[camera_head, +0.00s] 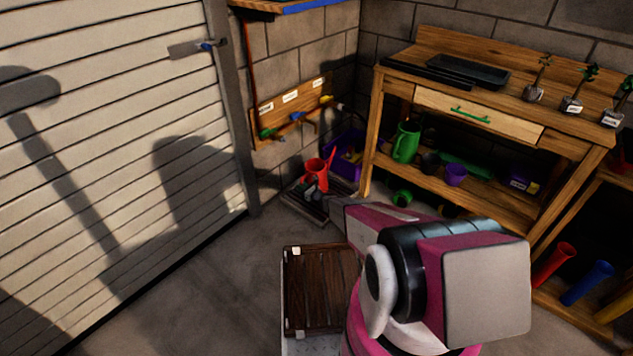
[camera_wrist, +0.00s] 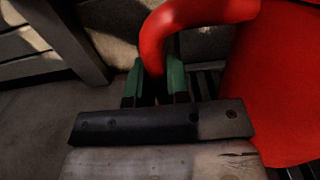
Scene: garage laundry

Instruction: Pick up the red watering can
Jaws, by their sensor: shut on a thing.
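The red watering can (camera_head: 316,178) is in the corner by the shutter door, at or just above a dark low tray on the floor. In the wrist view its red body (camera_wrist: 280,80) fills the right side and its curved handle (camera_wrist: 185,28) comes down at the top middle. My gripper (camera_wrist: 160,80) has green-padded fingers on either side of the handle's lower end and is shut on it. In the head view my arm hides part of the space in front of the can. I cannot tell whether the can's base touches the tray.
A wooden potting bench (camera_head: 480,110) stands to the right, with a green watering can (camera_head: 405,142) and a purple pot (camera_head: 455,174) on its lower shelf. A purple crate (camera_head: 345,155) is behind the red can. The shutter door (camera_head: 120,130) bounds the left. Open floor lies front left.

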